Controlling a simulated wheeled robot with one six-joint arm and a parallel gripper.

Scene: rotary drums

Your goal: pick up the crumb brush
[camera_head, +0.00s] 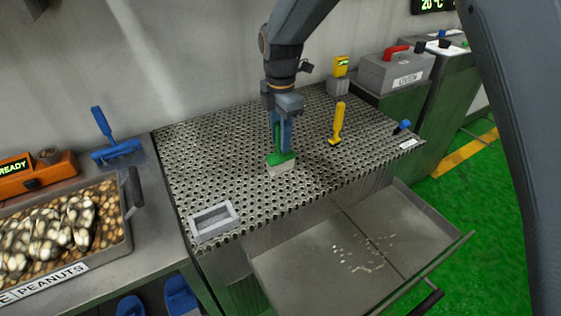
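A green brush with pale bristles (281,161), which looks like the crumb brush, stands upright on the perforated metal top (235,155), its handle pointing up. My gripper (284,142) points straight down over it, with its blue-grey fingers at the green handle. The fingers hide part of the handle. I cannot tell whether they are closed on it. The bristles look to be at or very near the surface.
A yellow tool (338,123) stands to the right. A grey rectangular frame (213,221) lies at the front left. An open drawer (300,265) with pale crumbs juts out in front. A blue tool (117,150) and peanut tray (60,235) are left.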

